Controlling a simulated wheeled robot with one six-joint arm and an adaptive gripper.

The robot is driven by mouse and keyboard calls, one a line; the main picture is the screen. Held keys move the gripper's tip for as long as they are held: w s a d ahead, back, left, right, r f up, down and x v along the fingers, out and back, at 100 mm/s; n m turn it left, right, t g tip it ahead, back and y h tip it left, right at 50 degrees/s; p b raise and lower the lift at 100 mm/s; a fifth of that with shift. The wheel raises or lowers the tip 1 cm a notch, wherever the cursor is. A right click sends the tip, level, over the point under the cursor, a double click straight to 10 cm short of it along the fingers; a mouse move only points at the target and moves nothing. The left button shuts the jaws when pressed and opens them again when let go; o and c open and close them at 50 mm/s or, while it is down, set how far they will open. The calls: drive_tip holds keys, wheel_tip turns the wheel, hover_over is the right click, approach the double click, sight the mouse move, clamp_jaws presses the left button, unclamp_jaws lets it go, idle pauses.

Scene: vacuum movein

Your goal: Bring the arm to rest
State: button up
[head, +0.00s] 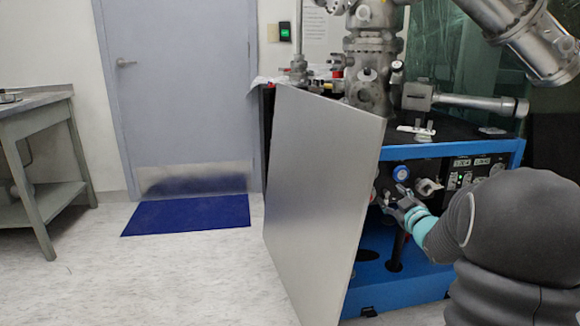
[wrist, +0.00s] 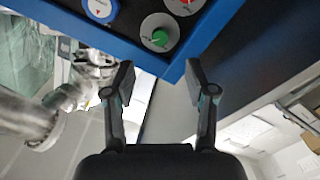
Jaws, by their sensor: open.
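My gripper (head: 393,203) is in front of the black control panel of the blue-framed vacuum machine, at the right end of the head view. In the wrist view my gripper (wrist: 158,82) has its two fingers wide apart with nothing between them. A grey knob with a green centre (wrist: 159,33) lies just beyond the fingertips, apart from them. My dark arm fills the lower right of the head view and hides part of the machine.
A grey panel door (head: 320,185) stands open just left of my gripper. The blue frame (head: 400,285) runs below it. Steel chamber parts (head: 370,60) rise above. A workbench (head: 35,112) stands far left. The floor around the blue mat (head: 188,215) is clear.

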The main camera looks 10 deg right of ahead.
drive_tip(key=s+d+f+m+g+h, duration=0.2)
drive_tip(key=d+f+m+g+h, duration=0.15)
drive_tip(key=f, duration=0.45)
drive_tip(key=s+f+m+g+h, duration=0.1)
drive_tip(key=s+f+m+g, duration=0.3)
drive_tip(key=s+g, duration=0.5)
drive_tip(key=s+a+r+y+p, duration=0.1)
drive_tip(key=s+a+r, duration=0.2)
drive_tip(key=s+a, duration=0.5)
drive_tip(key=s+a+r+y+p, duration=0.1)
drive_tip(key=s+a+r, duration=0.3)
drive_tip(key=s+a, duration=0.5)
drive_tip(key=s+a+r+y+p, duration=0.1)
drive_tip(key=s+a+r, duration=0.3)
drive_tip(key=s+a, duration=0.5)
drive_tip(key=shift+s+a+r+n+y+p, duration=0.2)
drive_tip(key=shift+a+n+y+p, duration=0.15)
drive_tip(key=shift+y, duration=0.2)
